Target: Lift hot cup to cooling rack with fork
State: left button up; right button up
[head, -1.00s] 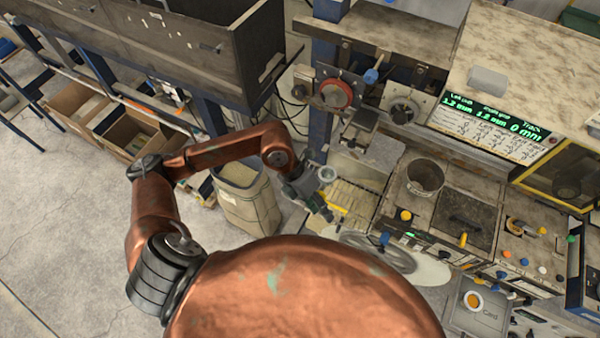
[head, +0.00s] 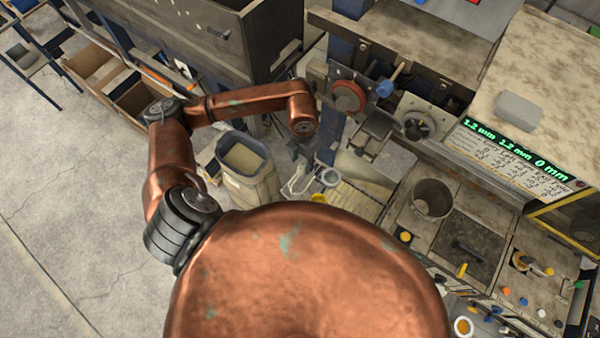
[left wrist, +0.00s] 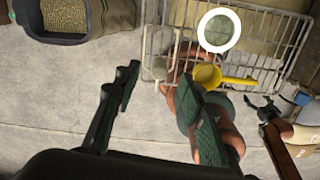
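My left gripper (head: 300,150) hangs empty above and left of a pale wire rack (head: 352,198) in the head view. In the left wrist view its green-padded fingers (left wrist: 160,95) are spread, and the wire rack (left wrist: 270,35) lies beyond them. A white-rimmed round cup (left wrist: 218,30) and a yellow cup with a handle (left wrist: 207,76) show at the rack; which one is hot I cannot tell. A pale, long-handled tool (left wrist: 159,68), perhaps the fork, shows between the fingers, apart from them. My right gripper (left wrist: 267,107) seems spread and empty at the right.
An open bin (head: 246,168) stands left of the rack. A machine panel with a red dial (head: 348,97) rises close behind my left gripper. A metal pot (head: 432,199) and a bench with knobs lie to the right. Open floor (head: 60,220) is at the left.

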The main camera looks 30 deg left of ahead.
aim_at(301, 167)
pick_arm(q)
notch_tip(301, 167, down, 2)
jog(key=shift+s+f+p, duration=0.1)
jog(key=shift+s+p, duration=0.05)
jog(key=shift+p, duration=0.65)
notch_tip(301, 167, down, 3)
jog(key=shift+r, duration=0.2)
jog(key=c, duration=0.7)
grip_shut()
pick_arm(e)
notch_tip(301, 167, up, 2)
jog(key=shift+r, duration=0.15)
jog(key=shift+w+d, duration=0.1)
jog(key=shift+w, duration=0.05)
